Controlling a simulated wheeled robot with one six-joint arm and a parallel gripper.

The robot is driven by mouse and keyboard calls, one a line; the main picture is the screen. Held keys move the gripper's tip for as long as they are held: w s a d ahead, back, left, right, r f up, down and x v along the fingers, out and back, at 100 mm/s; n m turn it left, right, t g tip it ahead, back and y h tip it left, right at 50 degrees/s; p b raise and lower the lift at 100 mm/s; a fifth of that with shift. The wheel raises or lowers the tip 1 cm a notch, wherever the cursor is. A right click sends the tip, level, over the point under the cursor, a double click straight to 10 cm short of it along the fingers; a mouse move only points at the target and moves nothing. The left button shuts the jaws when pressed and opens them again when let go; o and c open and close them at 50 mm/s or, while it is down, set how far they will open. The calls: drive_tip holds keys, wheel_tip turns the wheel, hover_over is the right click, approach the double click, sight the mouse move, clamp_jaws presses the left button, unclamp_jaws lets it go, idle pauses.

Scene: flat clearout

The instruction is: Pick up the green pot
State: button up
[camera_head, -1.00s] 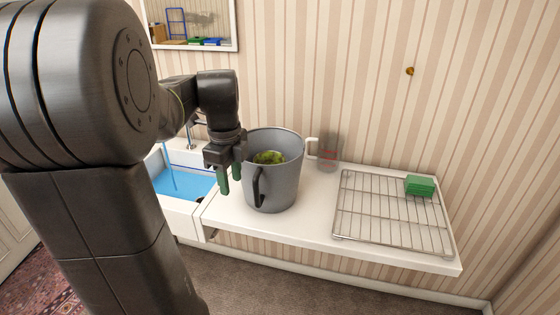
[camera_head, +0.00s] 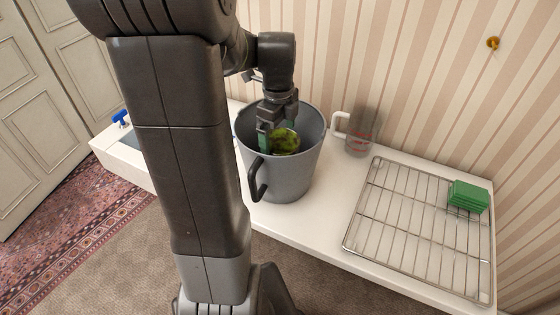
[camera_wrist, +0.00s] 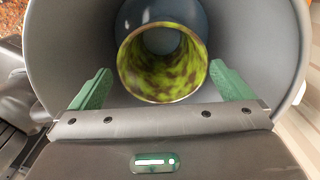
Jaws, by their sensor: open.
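The green pot (camera_head: 285,141) is mottled green and brown and sits inside a large grey bucket (camera_head: 292,181) with a dark handle. In the wrist view the green pot (camera_wrist: 162,66) shows as a round, hollow opening inside the bucket (camera_wrist: 262,40). My gripper (camera_head: 277,143) is at the bucket's mouth, with its fingers reaching in beside the pot. In the wrist view my gripper (camera_wrist: 162,90) is open, one green finger on each side of the pot, with gaps between. The pot's lower part is hidden in the head view.
The bucket stands on a white counter (camera_head: 327,208). Behind it to the right is a clear measuring jug (camera_head: 358,138). A wire rack (camera_head: 415,230) with a green block (camera_head: 468,196) lies at the right.

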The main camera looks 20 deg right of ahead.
drive_tip(key=shift+d+f+p, duration=0.2)
drive_tip(key=shift+f+p, duration=0.15)
drive_tip(key=shift+f, duration=2.6)
drive_tip(key=c, duration=1.5)
drive_tip(key=shift+r, duration=0.15)
wheel_tip(320, 180, up, 25)
drive_tip(key=p, duration=0.7)
hover_over(280, 147)
drive_tip(key=s+a, duration=0.2)
drive_tip(key=s, duration=0.2)
drive_tip(key=shift+w+d, duration=0.2)
drive_tip(key=shift+d, duration=0.05)
